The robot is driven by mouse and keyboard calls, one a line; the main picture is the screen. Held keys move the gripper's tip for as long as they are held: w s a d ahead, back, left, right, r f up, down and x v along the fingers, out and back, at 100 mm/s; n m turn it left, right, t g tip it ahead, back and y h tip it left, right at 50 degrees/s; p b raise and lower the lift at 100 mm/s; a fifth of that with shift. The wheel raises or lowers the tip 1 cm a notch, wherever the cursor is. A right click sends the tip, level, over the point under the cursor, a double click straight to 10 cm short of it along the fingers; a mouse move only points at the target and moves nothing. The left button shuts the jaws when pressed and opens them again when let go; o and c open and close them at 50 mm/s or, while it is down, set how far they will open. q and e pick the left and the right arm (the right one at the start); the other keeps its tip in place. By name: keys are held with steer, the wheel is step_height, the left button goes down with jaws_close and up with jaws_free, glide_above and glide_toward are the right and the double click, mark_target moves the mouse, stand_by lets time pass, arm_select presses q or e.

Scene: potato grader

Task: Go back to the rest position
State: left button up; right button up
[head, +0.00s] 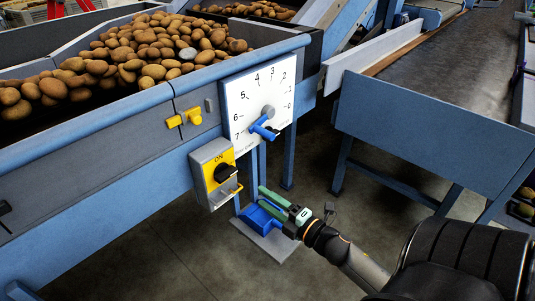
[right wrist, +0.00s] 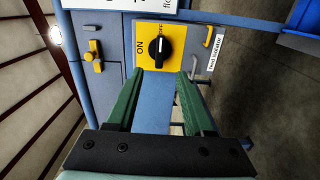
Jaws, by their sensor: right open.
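My right gripper (head: 261,196) is at the lower middle of the head view, its green fingers apart with nothing between them. It is in front of and below the grey switch box (head: 203,160) with its yellow plate and black rotary knob (head: 224,172). In the right wrist view the open fingers (right wrist: 158,78) point toward the knob (right wrist: 159,48), with a visible gap. The knob is near the ON label. My left gripper is not in view.
A white numbered dial (head: 247,90) with a blue lever (head: 264,128) is above the box. Potatoes (head: 150,50) fill the blue grader trough (head: 100,125). A blue-framed conveyor (head: 420,130) stands right. Grey floor (head: 150,260) is open below.

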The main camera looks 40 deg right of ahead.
stand_by(0.4)
steer(key=s+a+f+m+g+y, duration=0.1)
steer(key=s+a+f+m+g, duration=0.3)
steer(key=s+a+f+m, duration=0.5)
steer(key=s+a+f+m+g, duration=0.2)
steer(key=a+f+m+g, duration=0.4)
steer(key=a, duration=0.7)
arm_select(q)
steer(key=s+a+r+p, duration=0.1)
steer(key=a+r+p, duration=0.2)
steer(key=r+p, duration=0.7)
steer(key=p, duration=0.4)
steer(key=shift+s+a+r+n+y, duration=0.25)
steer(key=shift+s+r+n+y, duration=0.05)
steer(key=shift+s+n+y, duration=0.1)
arm_select(e)
step_height(320, 180, up, 11)
steer(key=s+d+m+t, duration=0.1)
steer(key=s+d, duration=0.1)
steer(key=shift+s+d+m, duration=0.25)
steer(key=shift+d+m, duration=0.05)
steer(key=shift+m, duration=0.1)
